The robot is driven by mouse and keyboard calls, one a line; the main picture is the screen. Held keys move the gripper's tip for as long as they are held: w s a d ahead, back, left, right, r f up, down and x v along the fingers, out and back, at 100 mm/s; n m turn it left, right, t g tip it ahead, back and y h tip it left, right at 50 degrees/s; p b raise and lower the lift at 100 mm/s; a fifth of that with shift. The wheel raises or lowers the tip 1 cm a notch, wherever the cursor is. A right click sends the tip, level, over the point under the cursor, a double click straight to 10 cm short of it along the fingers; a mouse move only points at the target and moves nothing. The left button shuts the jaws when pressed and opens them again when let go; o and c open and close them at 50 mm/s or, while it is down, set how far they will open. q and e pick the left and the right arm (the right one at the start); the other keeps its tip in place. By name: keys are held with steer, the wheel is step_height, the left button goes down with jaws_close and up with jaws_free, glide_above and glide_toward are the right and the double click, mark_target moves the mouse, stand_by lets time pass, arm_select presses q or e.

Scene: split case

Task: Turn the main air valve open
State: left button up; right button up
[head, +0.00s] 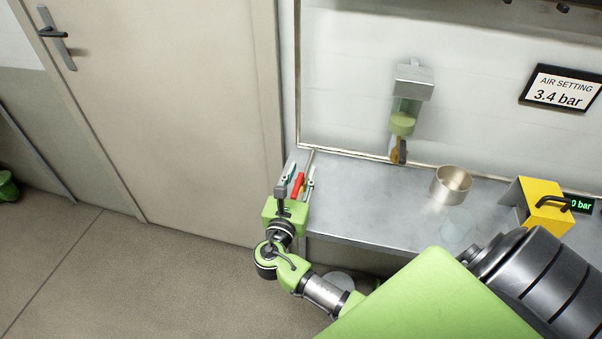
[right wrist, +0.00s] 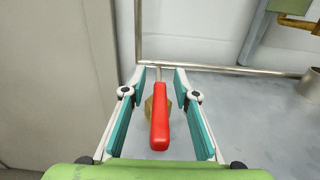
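The main air valve shows as a red lever (right wrist: 160,118) over a brass body (right wrist: 149,108) in the right wrist view. The lever points toward my wrist camera, in line with the thin pipe behind it. Its red part also shows in the head view (head: 298,184), at the bench's left end. My right gripper (right wrist: 160,82) is open, with one finger on each side of the lever and a visible gap on both sides. It also shows in the head view (head: 299,176). The brass body is partly hidden by the lever. My left gripper is not in view.
The grey bench (head: 370,205) holds a metal cup (head: 452,182), a faint clear vessel (head: 457,224) and a yellow box (head: 541,192) with a black handle. A partly hidden display (head: 580,204) ends in "0 bar". A wall sign (head: 562,88) reads "AIR SETTING 3.4 bar". A door (head: 170,90) stands left.

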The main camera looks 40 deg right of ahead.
jaws_close()
